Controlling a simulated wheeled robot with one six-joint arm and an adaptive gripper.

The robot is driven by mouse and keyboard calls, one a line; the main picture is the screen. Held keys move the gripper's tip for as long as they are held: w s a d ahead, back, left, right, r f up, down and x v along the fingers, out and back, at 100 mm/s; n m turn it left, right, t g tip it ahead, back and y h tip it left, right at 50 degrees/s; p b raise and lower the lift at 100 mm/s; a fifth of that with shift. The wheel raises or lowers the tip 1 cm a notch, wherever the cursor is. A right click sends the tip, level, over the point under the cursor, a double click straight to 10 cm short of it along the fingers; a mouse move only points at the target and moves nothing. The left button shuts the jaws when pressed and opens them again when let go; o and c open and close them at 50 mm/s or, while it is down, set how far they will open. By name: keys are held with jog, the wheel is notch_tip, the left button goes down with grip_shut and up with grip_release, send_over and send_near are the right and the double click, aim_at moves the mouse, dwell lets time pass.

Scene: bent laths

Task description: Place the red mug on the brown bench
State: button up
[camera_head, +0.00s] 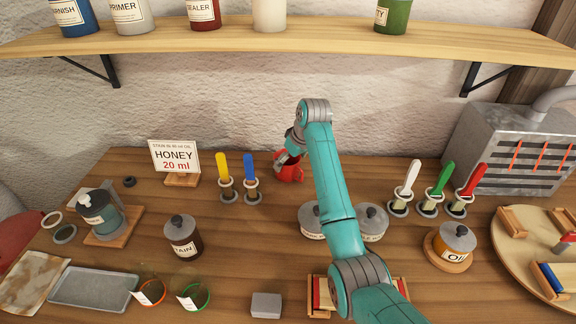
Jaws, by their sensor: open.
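The red mug (290,174) is at the back middle of the brown bench (225,265), close to the wall. My gripper (285,160) is at the mug, and its fingers overlap the mug's upper left side in the picture. The gripper is open. My gripper and arm hide part of the mug, so I cannot tell whether the fingers touch it. I cannot tell whether the mug's base rests on the bench or is a little above it.
Blue and yellow handled tools (250,172) stand in holders left of the mug. Lidded pots (372,220) sit under my forearm. A honey sign (175,158) stands at the back left. A shelf (300,38) with cans hangs above. Bare bench lies front left of centre.

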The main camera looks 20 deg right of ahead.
jog(key=v, duration=0.9)
jog(key=shift+f, duration=0.1)
